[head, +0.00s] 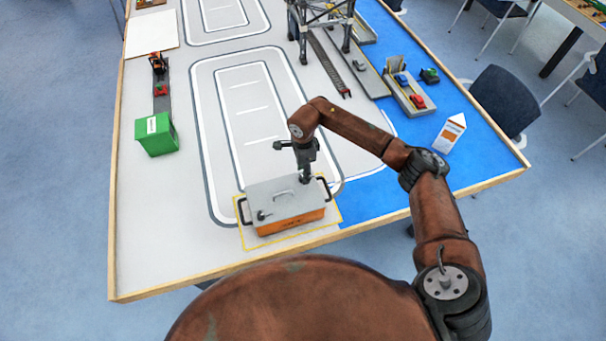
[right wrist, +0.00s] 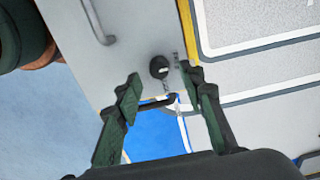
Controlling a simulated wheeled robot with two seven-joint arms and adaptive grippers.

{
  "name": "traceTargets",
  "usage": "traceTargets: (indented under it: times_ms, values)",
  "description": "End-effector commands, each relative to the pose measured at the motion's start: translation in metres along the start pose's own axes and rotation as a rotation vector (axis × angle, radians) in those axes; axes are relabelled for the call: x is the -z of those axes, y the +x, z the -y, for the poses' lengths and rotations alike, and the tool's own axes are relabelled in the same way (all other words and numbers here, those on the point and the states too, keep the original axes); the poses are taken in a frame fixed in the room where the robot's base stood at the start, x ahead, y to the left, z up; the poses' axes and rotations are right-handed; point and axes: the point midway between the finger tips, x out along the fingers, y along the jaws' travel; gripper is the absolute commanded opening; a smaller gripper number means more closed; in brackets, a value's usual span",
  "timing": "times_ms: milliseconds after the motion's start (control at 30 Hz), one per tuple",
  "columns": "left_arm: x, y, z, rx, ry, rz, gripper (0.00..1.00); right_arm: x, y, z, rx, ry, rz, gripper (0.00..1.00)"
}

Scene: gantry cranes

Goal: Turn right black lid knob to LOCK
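An orange box (head: 290,225) with a grey lid (head: 270,198) stands near the table's front edge. The lid has a grey handle (head: 283,193) in its middle and a left black knob (head: 262,215). In the right wrist view the right black lid knob (right wrist: 159,67) is round with a small pale mark, beside faint lettering that I cannot read. My right gripper (head: 305,179) points down over the lid's right end and hides that knob in the head view. In the right wrist view its fingers (right wrist: 161,76) are apart, with the knob showing between their tips. Contact is not visible. My left gripper is out of view.
Black side handles (head: 242,211) stick out at the box's ends, the right one close to my gripper. A yellow outline surrounds the box. A green container (head: 157,135) stands at the left, a white-orange block (head: 450,133) at the right, a gantry crane (head: 320,20) behind.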

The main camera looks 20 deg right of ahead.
Motion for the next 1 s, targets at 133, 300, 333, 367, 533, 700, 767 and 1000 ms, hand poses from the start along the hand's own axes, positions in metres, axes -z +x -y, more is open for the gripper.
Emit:
traceTargets:
  times_ms: [133, 300, 333, 367, 533, 700, 767, 1000]
  values:
    - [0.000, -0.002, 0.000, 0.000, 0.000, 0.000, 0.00, -0.001, 0.015, 0.000, -0.001, 0.001, 0.003, 0.37]
    - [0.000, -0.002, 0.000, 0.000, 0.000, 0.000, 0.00, 0.000, 0.022, 0.000, 0.001, 0.000, 0.002, 0.37]
    - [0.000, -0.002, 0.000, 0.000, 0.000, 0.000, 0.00, 0.000, 0.022, 0.000, 0.001, 0.000, 0.002, 0.37]
    - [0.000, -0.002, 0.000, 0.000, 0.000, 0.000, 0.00, 0.000, 0.022, 0.000, 0.001, 0.000, 0.002, 0.37]
    - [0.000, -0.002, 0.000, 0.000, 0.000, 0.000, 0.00, -0.001, 0.022, 0.000, 0.001, 0.001, 0.002, 0.35]
    - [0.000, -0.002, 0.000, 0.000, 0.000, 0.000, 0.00, -0.001, 0.022, 0.000, 0.001, 0.001, 0.002, 0.23]
    - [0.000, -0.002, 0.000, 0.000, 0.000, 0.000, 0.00, -0.001, 0.022, 0.000, 0.001, 0.001, 0.003, 0.19]
    - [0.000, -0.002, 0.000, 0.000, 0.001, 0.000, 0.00, -0.001, 0.021, 0.000, 0.001, 0.001, 0.003, 0.02]
